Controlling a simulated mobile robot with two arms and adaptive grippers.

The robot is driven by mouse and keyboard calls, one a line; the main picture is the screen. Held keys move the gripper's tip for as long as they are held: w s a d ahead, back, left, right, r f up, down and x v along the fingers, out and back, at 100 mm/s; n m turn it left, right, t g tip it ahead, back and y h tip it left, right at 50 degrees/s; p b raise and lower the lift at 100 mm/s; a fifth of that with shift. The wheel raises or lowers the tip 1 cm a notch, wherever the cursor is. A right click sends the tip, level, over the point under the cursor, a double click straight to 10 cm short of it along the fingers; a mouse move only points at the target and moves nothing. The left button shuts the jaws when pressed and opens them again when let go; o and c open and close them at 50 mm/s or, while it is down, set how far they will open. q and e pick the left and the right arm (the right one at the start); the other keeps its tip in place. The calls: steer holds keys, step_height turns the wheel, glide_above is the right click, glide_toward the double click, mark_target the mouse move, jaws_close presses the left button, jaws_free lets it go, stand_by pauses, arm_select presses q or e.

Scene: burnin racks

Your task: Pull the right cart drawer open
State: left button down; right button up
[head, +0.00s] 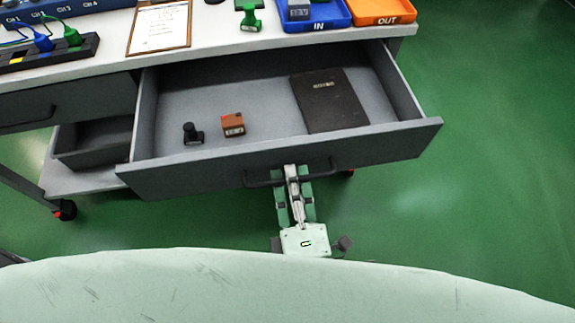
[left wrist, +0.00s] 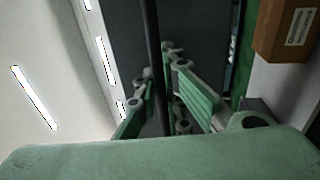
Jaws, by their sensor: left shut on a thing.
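The right cart drawer (head: 210,176) is grey and stands pulled out from under the cart top, its inside showing in the head view. A dark bar handle (head: 262,180) runs along its front. My left gripper (head: 293,172) is shut on this handle, near its middle. In the left wrist view the dark handle bar (left wrist: 153,60) passes between the fingers of the gripper (left wrist: 168,100). The drawer holds a dark flat notebook (head: 330,100), an orange-brown box (head: 233,124) and a small black object (head: 192,133). My right gripper is in neither view.
The cart top (head: 225,32) carries a clipboard (head: 160,26), a blue IN tray (head: 316,22), an orange OUT tray (head: 382,10) and a green tool (head: 249,14). The left drawer (head: 60,108) appears shut. A lower shelf bin (head: 90,150) is at left. Green floor is clear at right.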

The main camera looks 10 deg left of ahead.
arm_select(q)
steer(key=shift+s, duration=0.25)
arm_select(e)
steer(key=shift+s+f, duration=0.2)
